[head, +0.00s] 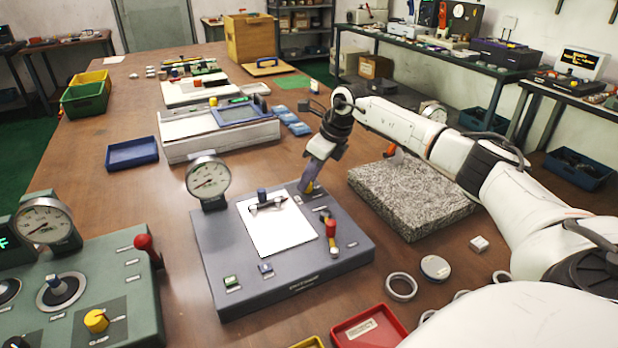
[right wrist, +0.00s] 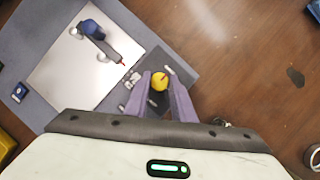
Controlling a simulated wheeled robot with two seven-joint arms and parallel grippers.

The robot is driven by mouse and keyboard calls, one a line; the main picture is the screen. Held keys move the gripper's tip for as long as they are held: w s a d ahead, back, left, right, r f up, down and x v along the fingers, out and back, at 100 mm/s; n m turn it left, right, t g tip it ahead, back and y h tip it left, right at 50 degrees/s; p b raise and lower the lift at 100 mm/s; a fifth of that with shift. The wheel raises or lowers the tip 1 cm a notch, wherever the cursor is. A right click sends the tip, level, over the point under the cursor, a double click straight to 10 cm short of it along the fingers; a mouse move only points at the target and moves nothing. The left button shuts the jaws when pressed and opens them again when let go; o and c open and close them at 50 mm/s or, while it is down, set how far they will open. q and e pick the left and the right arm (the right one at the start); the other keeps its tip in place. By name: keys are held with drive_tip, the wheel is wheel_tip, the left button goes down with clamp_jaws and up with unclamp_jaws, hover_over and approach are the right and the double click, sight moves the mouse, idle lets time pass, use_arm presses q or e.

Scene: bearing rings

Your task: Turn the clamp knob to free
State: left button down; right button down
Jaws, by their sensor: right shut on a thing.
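The grey bearing fixture (head: 222,255) stands on the wooden bench in the head view. A yellow clamp knob (right wrist: 160,81) with a thin red pointer line sits on a dark patch of it. My right gripper (head: 311,184) reaches down to the fixture's back right corner. In the right wrist view its two purple fingers (right wrist: 160,88) are shut on the yellow knob, one on each side. In the head view the fingers mostly hide the knob. A white plate (head: 275,228) with a blue-topped post and dark arm (right wrist: 92,30) lies beside it. My left gripper is out of view.
A dial gauge (head: 208,180) stands at the fixture's back left. A red-topped lever (head: 331,228) rises at its right. A granite block (head: 412,195) lies right, beneath my right arm. Rings (head: 401,287) and a red tray (head: 368,328) lie in front. A green panel (head: 130,290) stands left.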

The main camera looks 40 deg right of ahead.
drive_tip(key=c, duration=1.5)
unclamp_jaws()
drive_tip(key=v, duration=1)
drive_tip(key=shift+r, duration=0.15)
drive_tip(key=shift+s, duration=0.1)
